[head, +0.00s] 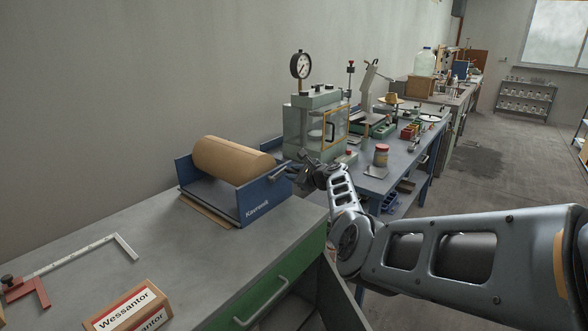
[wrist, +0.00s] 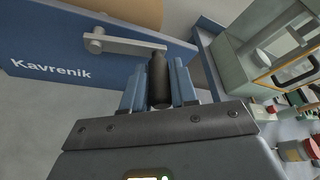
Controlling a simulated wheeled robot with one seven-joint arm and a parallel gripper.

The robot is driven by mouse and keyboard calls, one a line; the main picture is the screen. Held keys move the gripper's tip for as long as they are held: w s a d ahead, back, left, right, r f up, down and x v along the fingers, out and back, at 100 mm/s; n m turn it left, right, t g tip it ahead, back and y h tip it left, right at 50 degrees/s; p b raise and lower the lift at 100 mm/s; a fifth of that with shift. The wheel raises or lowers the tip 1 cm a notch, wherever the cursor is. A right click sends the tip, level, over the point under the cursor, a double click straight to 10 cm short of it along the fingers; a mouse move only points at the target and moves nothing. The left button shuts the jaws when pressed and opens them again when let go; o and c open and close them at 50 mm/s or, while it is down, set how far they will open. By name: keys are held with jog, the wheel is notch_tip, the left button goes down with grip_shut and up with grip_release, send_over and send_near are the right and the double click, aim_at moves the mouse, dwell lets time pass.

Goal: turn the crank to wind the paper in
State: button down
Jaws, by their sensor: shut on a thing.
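A roll of brown paper (head: 228,160) lies in a blue holder (head: 262,197) marked "Kavrenik" on the grey bench. Some brown paper (head: 205,210) shows under the holder's front edge. The crank arm (wrist: 135,46) is a light grey bar on the holder's blue end plate, and in the wrist view it points right from its hub. Its dark handle (wrist: 157,78) stands out toward me. My gripper (wrist: 159,88) is shut on this handle, with one blue-grey finger on each side. In the head view my gripper (head: 300,172) is small and partly hidden by my wrist.
A green drawer (head: 270,290) is below. A glass-fronted cabinet (head: 318,128) with a gauge stands on the blue bench behind my gripper, near a red-lidded jar (head: 381,156).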

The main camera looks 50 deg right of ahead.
jog(key=shift+w+a+f, duration=0.1)
jog(key=shift+a+f, duration=0.05)
jog(key=shift+f, duration=0.1)
dwell(0.4)
jog(key=c, duration=1)
grip_release()
jog(key=shift+o, duration=0.2)
jog(key=shift+m, duration=0.3)
jog(key=p+v, duration=0.2)
jog(key=v, duration=0.5)
jog(key=shift+s+r, duration=0.15)
jog(key=shift+s, duration=0.2)
